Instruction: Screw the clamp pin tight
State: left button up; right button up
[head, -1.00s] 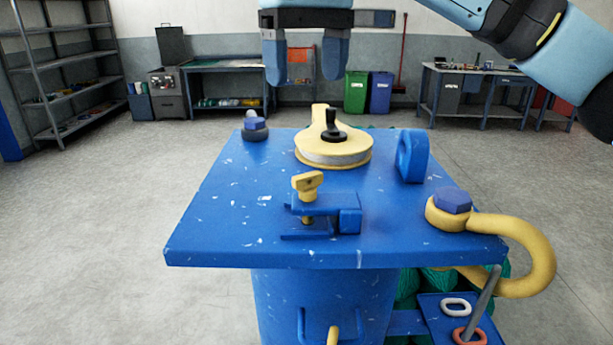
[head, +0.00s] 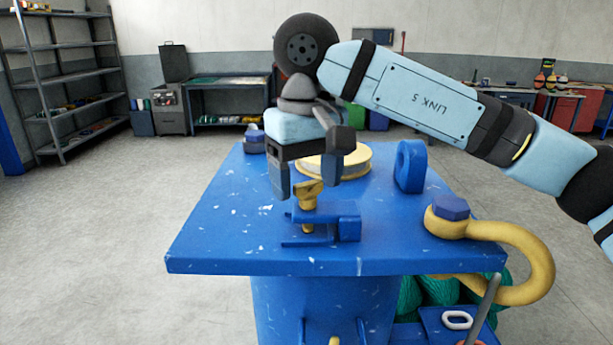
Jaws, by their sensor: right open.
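The clamp pin (head: 307,195) is yellow with a flat wing head. It stands upright in the blue clamp (head: 335,218) near the front middle of the blue table (head: 225,235). My right gripper (head: 304,192) points down over the pin. Its two fingers are apart, one to the left of the pin's head and one to the right and a little behind. I cannot tell whether either finger touches the head. My left gripper is not in view.
A yellow round reel (head: 355,162) sits behind the gripper, partly hidden by it. A blue upright ring (head: 409,166) and a blue bolt through a yellow shackle (head: 449,207) stand to the right. Another bolt (head: 254,143) is at the back left. The table's left side is clear.

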jog(key=c, duration=0.9)
jog(key=shift+m, duration=0.4)
